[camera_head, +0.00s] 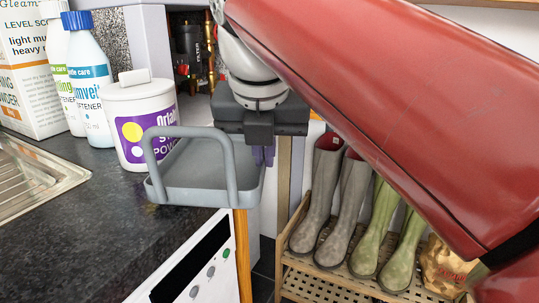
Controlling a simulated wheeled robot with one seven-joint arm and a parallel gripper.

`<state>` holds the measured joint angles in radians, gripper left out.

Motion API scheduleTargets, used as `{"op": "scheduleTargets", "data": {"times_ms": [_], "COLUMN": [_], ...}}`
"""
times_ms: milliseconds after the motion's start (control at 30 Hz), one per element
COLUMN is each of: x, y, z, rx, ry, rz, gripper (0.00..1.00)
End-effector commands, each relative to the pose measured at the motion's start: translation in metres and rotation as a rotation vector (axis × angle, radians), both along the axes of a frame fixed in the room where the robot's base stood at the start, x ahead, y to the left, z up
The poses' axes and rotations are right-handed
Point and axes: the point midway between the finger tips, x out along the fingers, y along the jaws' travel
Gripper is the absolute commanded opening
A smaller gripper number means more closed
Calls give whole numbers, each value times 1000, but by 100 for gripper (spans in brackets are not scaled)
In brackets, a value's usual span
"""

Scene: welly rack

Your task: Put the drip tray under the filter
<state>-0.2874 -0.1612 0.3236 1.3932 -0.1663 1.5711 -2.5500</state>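The drip tray (185,193) is a shallow grey tray with a tall looped handle at its near end. It is at the counter's front edge, and its right side reaches out past that edge. Whether it rests on the counter or hangs just above it is unclear. My gripper (262,143) points down at the tray's far right rim, seeming to touch it. Its fingers overlap in this view, so their gap and any grip are hidden. The filter (188,45) is a dark cylinder with FILTER lettering, beside brass pipes in the recess behind, left of my wrist.
A white tub (137,105) with a purple label stands close left of the tray. Softener bottles (88,75), a powder box (32,70) and a sink (35,180) lie further left. Several wellies (318,195) stand on a wooden rack (310,280) at right. An orange post (243,255) stands below the tray.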

Motion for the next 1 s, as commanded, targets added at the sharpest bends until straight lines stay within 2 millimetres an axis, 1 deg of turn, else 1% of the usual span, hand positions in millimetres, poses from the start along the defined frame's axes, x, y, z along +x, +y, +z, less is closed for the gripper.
{"op": "scheduleTargets", "data": {"times_ms": [33, 233, 367, 400, 500, 533, 567, 833, 933, 1000], "x": [3, 3, 3, 3, 3, 3, 3, 3, 1, -3], "y": [-2, -2, -2, -2, -2, -2, -2, -2, -2, -1], "z": [-8, -6, -10, -9, -9, -9, -9, -7, 0, 9], "rx": [0, 0, 0, -1, -1, -1, -1, 0, 1, 1], "ry": [0, 0, 0, 1, 1, 1, 1, 1, -1, -1], "rz": [0, 2, 2, 3, 2, 2, 2, 2, 3, 4], "gripper": [0, 0, 0, 6, 19, 23, 24, 24, 24, 24]}}
